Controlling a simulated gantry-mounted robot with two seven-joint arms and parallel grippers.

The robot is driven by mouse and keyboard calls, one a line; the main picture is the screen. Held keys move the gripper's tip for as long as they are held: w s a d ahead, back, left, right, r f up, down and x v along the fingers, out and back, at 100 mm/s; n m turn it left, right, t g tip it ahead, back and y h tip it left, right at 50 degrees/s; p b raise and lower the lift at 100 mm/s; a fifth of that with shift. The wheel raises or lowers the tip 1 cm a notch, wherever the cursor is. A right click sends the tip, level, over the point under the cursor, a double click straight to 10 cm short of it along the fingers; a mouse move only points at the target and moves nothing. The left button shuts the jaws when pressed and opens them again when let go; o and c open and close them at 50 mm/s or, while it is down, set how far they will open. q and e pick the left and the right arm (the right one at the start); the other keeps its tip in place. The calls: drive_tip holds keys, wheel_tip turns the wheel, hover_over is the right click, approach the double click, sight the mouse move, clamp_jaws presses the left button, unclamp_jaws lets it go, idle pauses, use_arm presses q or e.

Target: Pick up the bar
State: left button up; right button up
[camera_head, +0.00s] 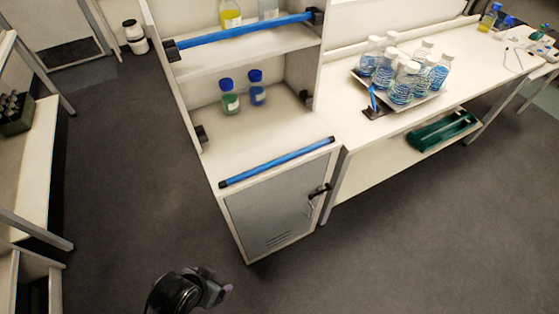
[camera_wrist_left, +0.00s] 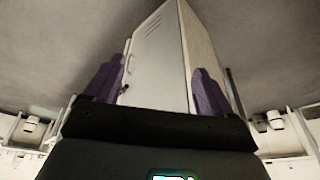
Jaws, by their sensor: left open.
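A blue bar with black end caps (camera_head: 277,162) lies along the front edge of the lower shelf of the white cabinet (camera_head: 205,158). A second blue bar (camera_head: 245,29) runs across the front of the upper shelf between black brackets. My left gripper (camera_head: 222,289) is low in front of the cabinet at the bottom of the head view, well apart from both bars. In the left wrist view, the purple fingers of my left gripper (camera_wrist_left: 158,78) are spread with nothing held between them. No bar shows in the left wrist view. My right gripper is not in view.
Black brackets (camera_head: 202,138) sit at the sides of the lower shelf, behind the bar. Two bottles (camera_head: 230,103) stand farther back. A grey door with a black handle (camera_head: 318,191) is below. A bench with a tray of bottles (camera_head: 430,100) is right. The floor (camera_head: 390,250) is clear.

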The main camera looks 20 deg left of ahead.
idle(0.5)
use_arm(q)
drive_tip(key=c, duration=0.6)
